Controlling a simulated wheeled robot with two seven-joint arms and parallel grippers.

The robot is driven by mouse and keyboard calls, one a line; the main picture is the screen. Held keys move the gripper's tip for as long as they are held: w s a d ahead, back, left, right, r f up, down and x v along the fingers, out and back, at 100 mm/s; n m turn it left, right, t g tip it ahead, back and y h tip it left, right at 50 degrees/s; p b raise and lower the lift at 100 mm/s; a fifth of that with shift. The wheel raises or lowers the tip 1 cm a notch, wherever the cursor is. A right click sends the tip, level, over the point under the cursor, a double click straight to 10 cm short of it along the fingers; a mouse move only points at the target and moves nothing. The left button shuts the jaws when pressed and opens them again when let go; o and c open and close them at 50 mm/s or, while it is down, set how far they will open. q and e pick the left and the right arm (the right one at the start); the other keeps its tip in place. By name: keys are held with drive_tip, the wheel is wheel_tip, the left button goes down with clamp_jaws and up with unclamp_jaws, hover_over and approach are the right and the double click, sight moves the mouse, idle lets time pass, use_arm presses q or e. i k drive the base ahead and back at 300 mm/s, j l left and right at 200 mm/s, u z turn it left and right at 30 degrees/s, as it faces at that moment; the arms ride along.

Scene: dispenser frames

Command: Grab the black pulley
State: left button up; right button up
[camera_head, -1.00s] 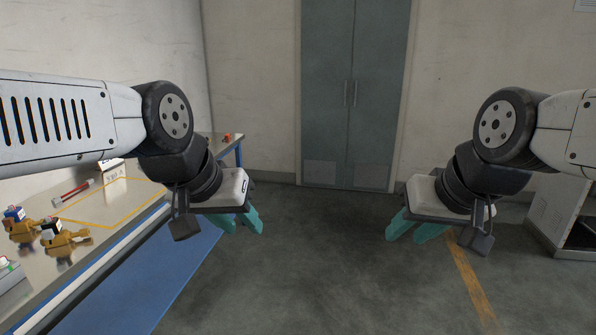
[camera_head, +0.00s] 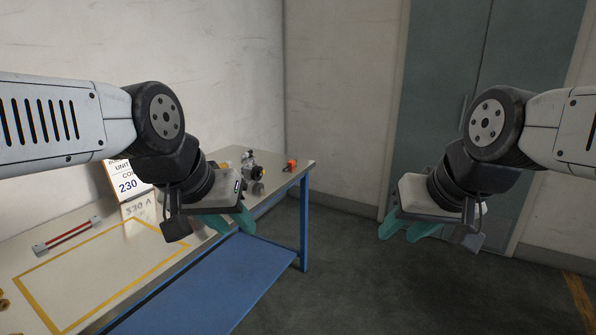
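No thing is clearly recognizable as the black pulley. A small dark grey and black object (camera_head: 252,166) stands near the far end of the table, with a dark round part low on its right side. It is too small to identify and partly hidden by my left wrist. My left gripper (camera_head: 231,222) has its teal fingers apart and empty, in front of the table's right edge in the view. My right gripper (camera_head: 409,228) has its teal fingers apart and empty, over the floor to the right of the table.
The table (camera_head: 60,272) has blue legs and a lower blue shelf (camera_head: 215,285). On it are a yellow outlined rectangle, a red-barred piece (camera_head: 67,236), a white sign (camera_head: 128,182) and an orange item (camera_head: 291,163). Grey-green doors (camera_head: 440,90) stand behind. Floor right of the table is clear.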

sight(252, 174)
drive_tip(key=i+z, duration=0.15)
drive_tip(key=i, duration=0.9)
drive_tip(key=i+u, duration=0.3)
drive_tip(key=i+l+u, duration=0.1)
drive_tip(key=i+u, duration=0.5)
drive_tip(key=u, duration=0.25)
drive_tip(key=i+u, duration=0.25)
drive_tip(key=u, duration=0.25)
